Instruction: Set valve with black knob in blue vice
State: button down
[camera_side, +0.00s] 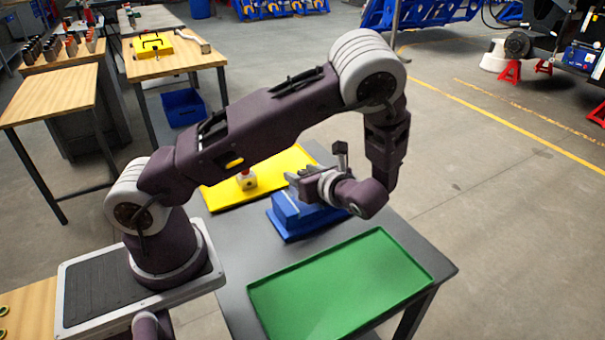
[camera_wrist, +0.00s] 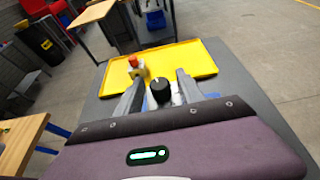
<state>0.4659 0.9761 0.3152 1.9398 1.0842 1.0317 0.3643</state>
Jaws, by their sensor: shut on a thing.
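The valve with the black knob (camera_wrist: 160,88) sits between the two fingers of my gripper (camera_wrist: 160,78) in the wrist view, its metal body partly showing below the knob. My gripper is shut on it. The blue vice (camera_side: 293,220) stands on the grey table in the side view, and my gripper (camera_side: 296,181) is low over it. In the side view my gripper hides the valve. I cannot tell whether the valve touches the vice jaws. A little blue shows beside the valve in the wrist view.
A yellow tray (camera_side: 224,196) behind the vice carries a white valve with a red knob (camera_side: 246,180). An empty green tray (camera_side: 340,285) lies in front of the vice on the grey table (camera_side: 232,258). Wooden benches stand farther back.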

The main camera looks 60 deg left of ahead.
jog(key=shift+f, duration=0.15)
jog(key=shift+f, duration=0.75)
jog(key=shift+f, duration=0.15)
dwell(0.6)
jog(key=shift+f, duration=0.6)
jog(key=c, duration=0.7)
grip_release()
jog(key=shift+o, duration=0.2)
jog(key=v, duration=0.7)
